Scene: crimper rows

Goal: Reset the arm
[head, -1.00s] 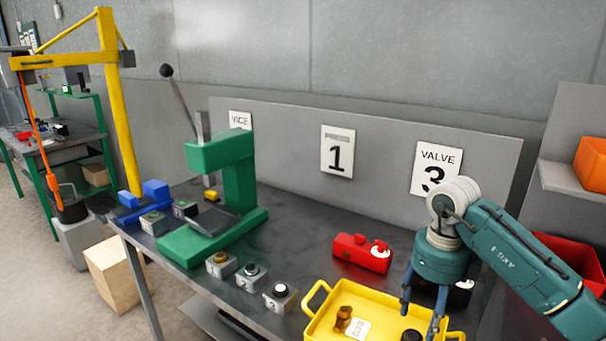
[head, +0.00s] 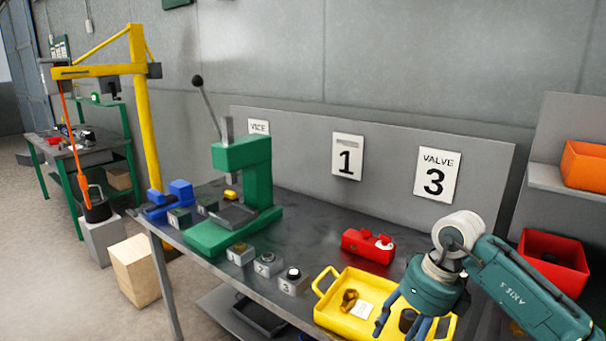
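My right arm comes in from the right. Its teal gripper (head: 403,325) hangs tilted over the right part of the yellow tray (head: 328,297). Its fingers look spread, with no object seen held between them. A dark round piece (head: 407,320) shows in the tray behind the fingers. My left gripper is not in view.
A green press (head: 243,180) with a raised lever stands on the bench. Numbered blocks (head: 267,264) line its front edge. Red (head: 553,262) and orange (head: 585,165) bins are at right. A yellow crane (head: 145,120) stands at left.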

